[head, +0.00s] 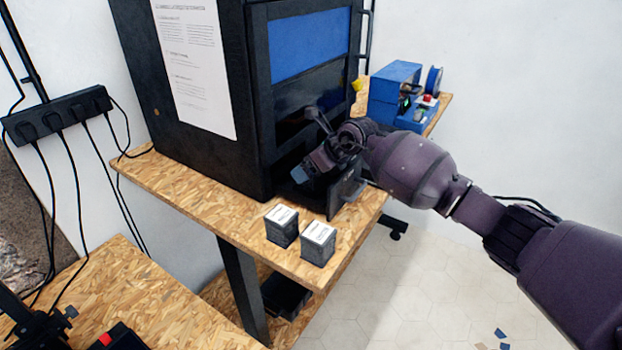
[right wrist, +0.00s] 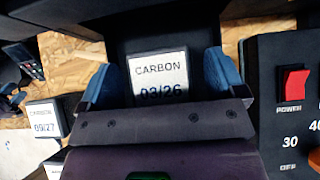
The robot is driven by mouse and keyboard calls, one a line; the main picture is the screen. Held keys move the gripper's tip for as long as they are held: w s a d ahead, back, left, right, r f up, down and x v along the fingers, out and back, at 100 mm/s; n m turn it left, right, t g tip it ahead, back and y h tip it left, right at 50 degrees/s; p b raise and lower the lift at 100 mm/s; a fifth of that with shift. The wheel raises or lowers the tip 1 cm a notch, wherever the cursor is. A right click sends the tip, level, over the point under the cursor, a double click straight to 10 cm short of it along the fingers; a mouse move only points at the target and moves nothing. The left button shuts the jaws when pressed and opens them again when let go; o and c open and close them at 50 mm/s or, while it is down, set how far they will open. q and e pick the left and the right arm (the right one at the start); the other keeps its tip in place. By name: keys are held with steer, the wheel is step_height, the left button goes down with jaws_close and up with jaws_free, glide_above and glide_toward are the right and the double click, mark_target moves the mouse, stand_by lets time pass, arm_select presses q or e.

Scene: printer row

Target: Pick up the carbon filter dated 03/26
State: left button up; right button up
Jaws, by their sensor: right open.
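The carbon filter dated 03/26 (right wrist: 158,78) is a block with a white label, seen in the right wrist view between my right gripper's blue fingers. My right gripper (right wrist: 160,85) is open, with a gap between each finger and the filter. In the head view my right gripper (head: 318,165) is at the opened lower drawer of the black printer cabinet (head: 347,188), and the filter there is hidden. Two other white-topped filters stand on the table's front corner, a left one (head: 281,226) and a right one (head: 318,243). One filter in the wrist view reads 09/27 (right wrist: 44,120).
A panel with a red power switch (right wrist: 293,82) is close on the right in the wrist view. A blue device (head: 395,90) stands at the back right. Floor at right is mostly clear.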

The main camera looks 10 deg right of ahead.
steer(key=c, duration=1.1)
steer(key=shift+o, duration=0.2)
